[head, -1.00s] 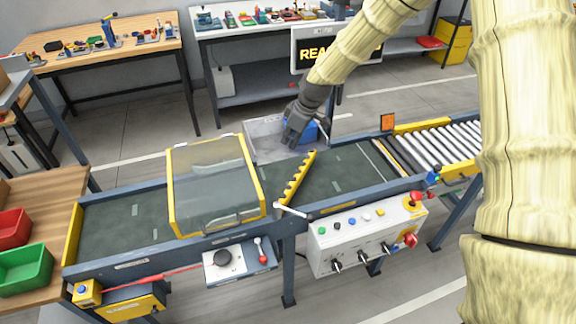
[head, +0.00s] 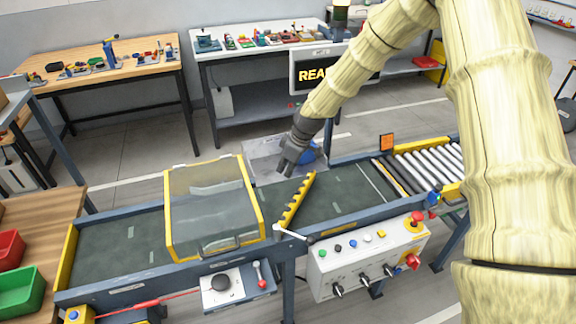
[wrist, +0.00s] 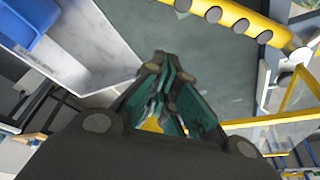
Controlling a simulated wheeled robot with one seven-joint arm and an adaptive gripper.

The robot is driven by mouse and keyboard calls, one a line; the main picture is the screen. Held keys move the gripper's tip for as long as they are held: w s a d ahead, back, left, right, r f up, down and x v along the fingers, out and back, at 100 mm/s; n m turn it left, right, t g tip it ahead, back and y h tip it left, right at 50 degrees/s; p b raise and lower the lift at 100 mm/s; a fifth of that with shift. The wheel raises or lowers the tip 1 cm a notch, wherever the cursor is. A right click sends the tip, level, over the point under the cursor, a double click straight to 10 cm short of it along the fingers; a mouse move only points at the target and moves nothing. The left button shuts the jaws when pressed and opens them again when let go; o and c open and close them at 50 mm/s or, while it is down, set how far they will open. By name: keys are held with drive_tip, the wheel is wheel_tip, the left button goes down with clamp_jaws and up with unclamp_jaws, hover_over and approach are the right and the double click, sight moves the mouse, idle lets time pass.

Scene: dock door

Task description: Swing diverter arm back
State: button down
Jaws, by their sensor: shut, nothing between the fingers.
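The yellow diverter arm (head: 298,200), with dark round rollers along one side, lies at a slant across the green conveyor belt (head: 340,197). A light handle (head: 292,234) sits at its near end by the front rail. In the wrist view the diverter arm (wrist: 232,16) crosses the top right. My gripper (head: 286,170) is shut and empty, above the belt's far edge, behind and left of the diverter arm. In the wrist view the closed fingers (wrist: 165,75) point at the belt, apart from the diverter arm.
A clear hood with a yellow frame (head: 212,208) covers the belt at left. A grey bin (head: 262,150) with a blue item (head: 308,152) stands behind the belt. The control box (head: 365,258) hangs in front. Rollers (head: 425,165) continue at right.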

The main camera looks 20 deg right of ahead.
drive_tip(key=p+x, duration=0.2)
drive_tip(key=x, duration=0.5)
drive_tip(key=shift+p, duration=0.3)
drive_tip(key=shift+s+d+r+p, duration=0.1)
drive_tip(key=shift+s+d+p, duration=0.7)
drive_tip(key=shift+d, duration=0.1)
drive_tip(key=shift+s+d+p, duration=0.3)
drive_tip(key=shift+s+d, duration=0.25)
drive_tip(key=shift+d+f, duration=0.15)
drive_tip(key=shift+f, duration=0.15)
